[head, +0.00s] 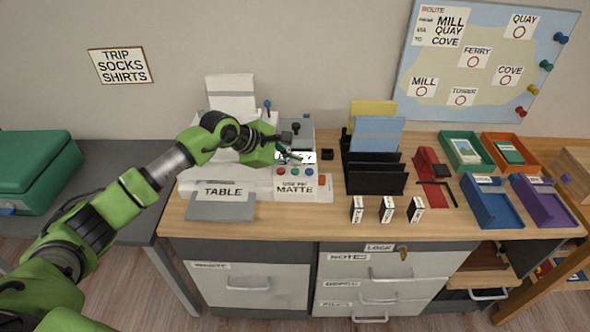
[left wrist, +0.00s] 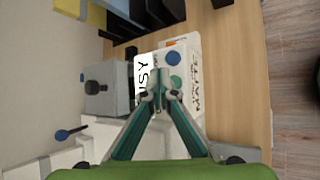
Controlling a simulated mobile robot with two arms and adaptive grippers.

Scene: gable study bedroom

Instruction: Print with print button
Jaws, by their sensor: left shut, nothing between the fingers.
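A white printer (head: 222,168) stands on the wooden desk, with paper upright at its back and a grey tray (head: 215,207) labelled TABLE at its front. Its right part has a small display, partly covered by my gripper, whose visible letters in the left wrist view (left wrist: 143,76) read "ISY". Below it are a red button (head: 282,171), a green button (head: 295,171) and a blue button (head: 308,171), above a MATTE label (head: 295,189). My left gripper (head: 287,153) is shut and empty, in front of the display. In the left wrist view its tips (left wrist: 160,80) are beside the green button (left wrist: 174,84); contact cannot be told. My right gripper is out of view.
Right of the printer stand a black file rack (head: 375,180), a red stapler-like object (head: 429,170) and several coloured trays, including a blue one (head: 490,210). Three small labelled blocks (head: 387,210) stand at the desk front. A green case (head: 35,170) is at left.

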